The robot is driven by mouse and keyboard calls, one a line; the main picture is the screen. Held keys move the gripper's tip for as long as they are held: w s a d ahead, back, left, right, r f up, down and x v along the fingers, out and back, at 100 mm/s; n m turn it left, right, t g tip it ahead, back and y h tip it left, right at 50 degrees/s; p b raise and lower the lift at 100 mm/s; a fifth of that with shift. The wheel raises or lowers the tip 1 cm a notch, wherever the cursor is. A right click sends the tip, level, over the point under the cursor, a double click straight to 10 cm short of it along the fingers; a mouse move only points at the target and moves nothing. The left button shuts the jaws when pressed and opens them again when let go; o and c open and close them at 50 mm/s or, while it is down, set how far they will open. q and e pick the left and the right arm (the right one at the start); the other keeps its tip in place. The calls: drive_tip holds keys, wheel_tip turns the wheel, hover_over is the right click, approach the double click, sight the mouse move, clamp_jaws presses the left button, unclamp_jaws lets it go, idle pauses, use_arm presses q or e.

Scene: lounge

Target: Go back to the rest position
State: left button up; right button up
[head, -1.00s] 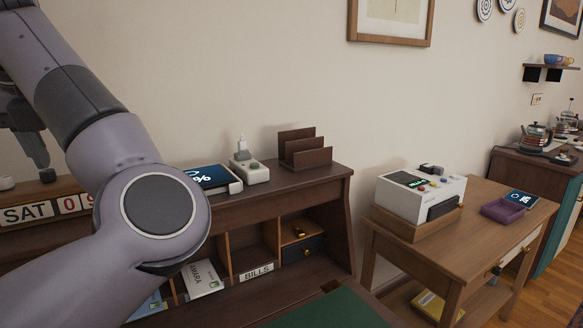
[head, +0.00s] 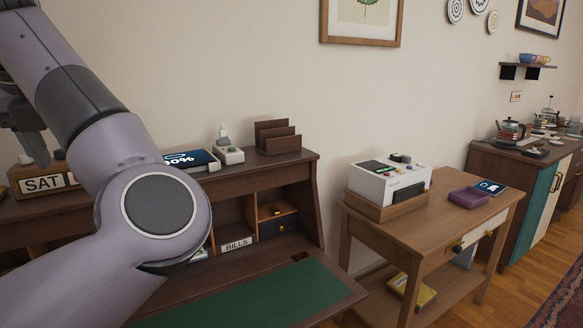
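My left arm comes in from the left and fills much of that side. Part of my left gripper (head: 32,140) shows at the left edge, in front of the wall and above the desk. It is cut off by the frame, so I cannot tell whether it is open or shut. My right gripper is not in view. No task object is named.
A wooden desk (head: 300,184) with a green writing pad (head: 265,298) stands ahead. On it are a tablet (head: 192,160), a socket block (head: 229,155) and a letter rack (head: 277,137). A side table (head: 420,232) holds a white machine (head: 388,180). Open floor (head: 530,278) lies right.

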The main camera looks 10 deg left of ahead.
use_arm(q)
drive_tip(key=s+a+f+n+g+y, duration=0.2)
drive_tip(key=s+a+f+g+y, duration=0.15)
drive_tip(key=a+y, duration=0.3)
drive_tip(key=s+a+f+n+g+y, duration=0.1)
drive_tip(key=s+a+f+g+y, duration=0.15)
drive_tip(key=a+g+y, duration=0.35)
drive_tip(key=w+d+f+m+t+y, duration=0.25)
drive_tip(key=w+d+m+t, duration=0.3)
drive_tip(key=m+t, duration=0.7)
drive_tip(key=w+d+f+m+t+y, duration=0.2)
drive_tip(key=w+d+f+m+t, duration=0.3)
drive_tip(key=m+t, duration=0.8)
drive_tip(key=d+f+m+t+h, duration=0.2)
drive_tip(key=d+f+m+h, duration=0.9)
drive_tip(key=m+h, duration=0.35)
drive_tip(key=s+d+f+m+g+h, duration=0.2)
drive_tip(key=s+d+f+g, duration=0.1)
drive_tip(key=s+f, duration=0.4)
drive_tip(key=s+d+f+m+g+h, duration=0.2)
drive_tip(key=s+d+f+g, duration=0.2)
drive_tip(key=f, duration=0.8)
drive_tip(key=s+d+f+m+g+h, duration=0.3)
drive_tip(key=s+f+g, duration=0.1)
drive_tip(key=s+f, duration=0.5)
drive_tip(key=shift+s+d+f+g, duration=0.3)
drive_tip(key=shift+f, duration=0.3)
drive_tip(key=shift+c, duration=1.4)
drive_tip(key=shift+a, duration=0.1)
